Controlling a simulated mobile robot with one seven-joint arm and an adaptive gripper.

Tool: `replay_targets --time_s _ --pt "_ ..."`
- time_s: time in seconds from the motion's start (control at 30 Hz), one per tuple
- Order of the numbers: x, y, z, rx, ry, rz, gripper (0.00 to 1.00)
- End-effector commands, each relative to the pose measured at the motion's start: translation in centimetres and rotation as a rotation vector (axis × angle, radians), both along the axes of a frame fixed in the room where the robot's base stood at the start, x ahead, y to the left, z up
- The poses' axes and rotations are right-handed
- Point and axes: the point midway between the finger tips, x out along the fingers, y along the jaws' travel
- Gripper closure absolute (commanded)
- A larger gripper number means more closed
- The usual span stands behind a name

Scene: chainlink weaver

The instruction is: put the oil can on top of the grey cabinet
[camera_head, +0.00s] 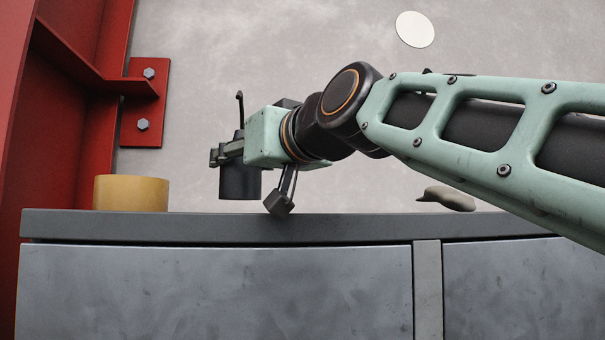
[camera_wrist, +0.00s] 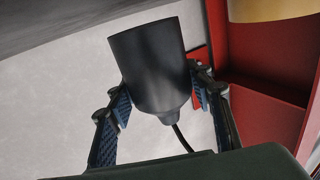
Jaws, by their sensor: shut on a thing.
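The oil can is a dark, round can (camera_head: 240,183) with a thin spout that sticks up above my gripper in the head view. My gripper (camera_head: 220,156) is shut on the can and holds it upright over the top of the grey cabinet (camera_head: 230,225). The can's base looks slightly above the cabinet's top edge; I cannot tell whether it touches the top. In the wrist view the can (camera_wrist: 150,65) sits between the two blue-padded fingers (camera_wrist: 160,100), with its thin spout pointing toward the palm.
A yellow round object (camera_head: 130,193) stands on the cabinet top to the left. A grey-brown lump (camera_head: 447,198) lies on the top to the right, behind my arm. A red steel frame (camera_head: 75,110) rises at the left. A pale disc (camera_head: 414,29) is on the wall.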

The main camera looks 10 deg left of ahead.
Motion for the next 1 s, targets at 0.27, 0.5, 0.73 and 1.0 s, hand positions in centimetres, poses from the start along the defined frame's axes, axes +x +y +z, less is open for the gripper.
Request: replay_targets --time_s 0.27,0.5,0.73,1.0 --pt "-0.2 -0.1 -1.8 0.005 -0.004 0.0 0.86" --pt "-0.1 -0.1 -1.9 0.004 -0.005 -0.001 0.86" --pt "-0.1 -0.1 -2.4 0.002 -0.002 0.0 0.46" --pt "-0.1 -0.1 -2.4 0.001 -0.002 0.0 0.36"
